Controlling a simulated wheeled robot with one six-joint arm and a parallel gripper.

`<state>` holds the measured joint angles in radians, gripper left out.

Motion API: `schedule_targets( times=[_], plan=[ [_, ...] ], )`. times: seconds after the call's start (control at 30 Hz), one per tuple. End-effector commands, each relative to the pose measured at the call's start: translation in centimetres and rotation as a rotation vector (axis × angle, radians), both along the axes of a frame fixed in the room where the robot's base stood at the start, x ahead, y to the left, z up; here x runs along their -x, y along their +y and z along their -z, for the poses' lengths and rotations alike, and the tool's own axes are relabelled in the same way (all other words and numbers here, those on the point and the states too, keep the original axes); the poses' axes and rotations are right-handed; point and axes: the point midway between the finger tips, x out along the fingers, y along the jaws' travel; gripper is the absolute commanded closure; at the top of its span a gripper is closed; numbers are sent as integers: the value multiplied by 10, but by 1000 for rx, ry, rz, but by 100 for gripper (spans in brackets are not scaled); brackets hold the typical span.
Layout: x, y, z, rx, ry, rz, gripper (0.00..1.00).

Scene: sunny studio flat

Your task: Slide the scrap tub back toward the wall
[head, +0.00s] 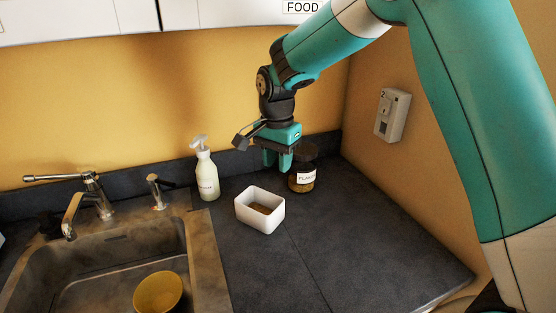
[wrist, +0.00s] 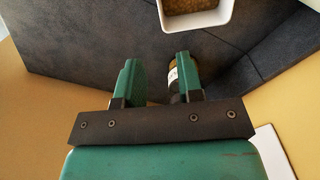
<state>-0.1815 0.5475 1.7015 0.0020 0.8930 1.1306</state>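The scrap tub (head: 262,219), a white open rectangular box with brown crumbly contents, stands upright on the dark counter, in front of the soap bottle and jar. The wrist view shows part of the tub (wrist: 205,22), cut off by the top edge. My gripper (head: 279,160) points down behind the tub, on the wall side, close to the jar. In the wrist view my gripper (wrist: 157,78) has its two green fingers apart with nothing between them. It does not touch the tub.
A dark-lidded jar of flakes (head: 302,178) stands right of the tub, partly hidden by a finger in the wrist view (wrist: 173,77). A soap bottle (head: 207,175) stands left, near the sink (head: 205,255), which holds a yellow bowl (head: 158,293). Counter (head: 370,250) right of the tub is clear.

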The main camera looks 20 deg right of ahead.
Motion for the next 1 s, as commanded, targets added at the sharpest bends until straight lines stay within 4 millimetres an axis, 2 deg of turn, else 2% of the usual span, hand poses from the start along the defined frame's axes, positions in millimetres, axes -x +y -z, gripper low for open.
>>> schedule_targets(
  times=[0.27, 0.43, 1.0],
  plan=[
    [1, 0, 1, -1, 1, -3, 66],
    [1, 0, 15, 0, 5, -4, 66],
    [2, 0, 124, -1, 4, -6, 66]
  ],
)
